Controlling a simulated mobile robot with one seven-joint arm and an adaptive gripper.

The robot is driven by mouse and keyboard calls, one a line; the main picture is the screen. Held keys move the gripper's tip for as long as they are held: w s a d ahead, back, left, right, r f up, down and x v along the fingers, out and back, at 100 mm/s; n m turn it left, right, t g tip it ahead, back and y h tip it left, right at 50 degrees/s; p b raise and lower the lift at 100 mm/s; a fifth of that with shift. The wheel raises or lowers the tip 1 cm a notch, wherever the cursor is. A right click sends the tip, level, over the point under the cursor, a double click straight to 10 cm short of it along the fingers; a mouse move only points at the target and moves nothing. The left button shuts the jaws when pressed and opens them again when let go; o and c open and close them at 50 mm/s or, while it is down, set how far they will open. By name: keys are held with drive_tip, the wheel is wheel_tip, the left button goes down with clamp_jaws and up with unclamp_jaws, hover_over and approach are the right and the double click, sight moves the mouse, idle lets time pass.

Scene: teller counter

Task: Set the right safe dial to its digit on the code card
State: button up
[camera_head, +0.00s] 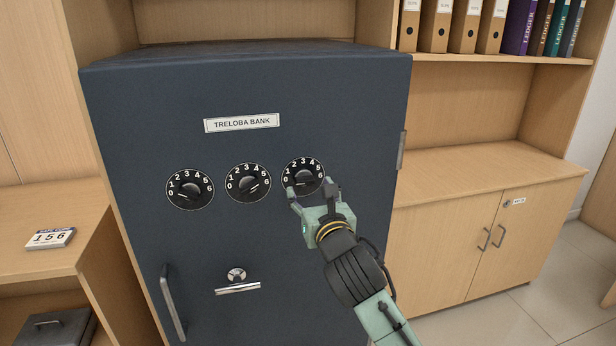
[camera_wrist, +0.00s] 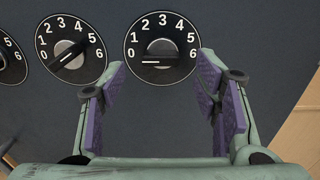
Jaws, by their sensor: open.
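The right dial (camera_head: 303,174) is a round black dial with white digits 0 to 6 on the dark blue safe (camera_head: 150,110). In the wrist view the right dial (camera_wrist: 162,40) shows its knob bar lying level, with a white mark at its left end by the 0. My gripper (camera_head: 311,189) is open and empty in front of the right dial's lower part. In the wrist view its purple-padded fingers (camera_wrist: 160,72) stand apart, left and right of the knob, with no visible contact.
The middle dial (camera_head: 248,182) and left dial (camera_head: 190,189) sit to the left in the same row. Below are a keyhole knob (camera_head: 236,275) and a door handle (camera_head: 173,302). A wooden cabinet (camera_head: 480,190) stands right of the safe.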

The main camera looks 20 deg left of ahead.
sight(305, 182)
drive_tip(key=p+x, duration=0.1)
drive_tip(key=x, duration=0.3)
drive_tip(key=shift+w+a, duration=0.25)
drive_tip(key=shift+w, duration=0.1)
drive_tip(key=c, duration=1.1)
drive_tip(key=shift+c, duration=0.2)
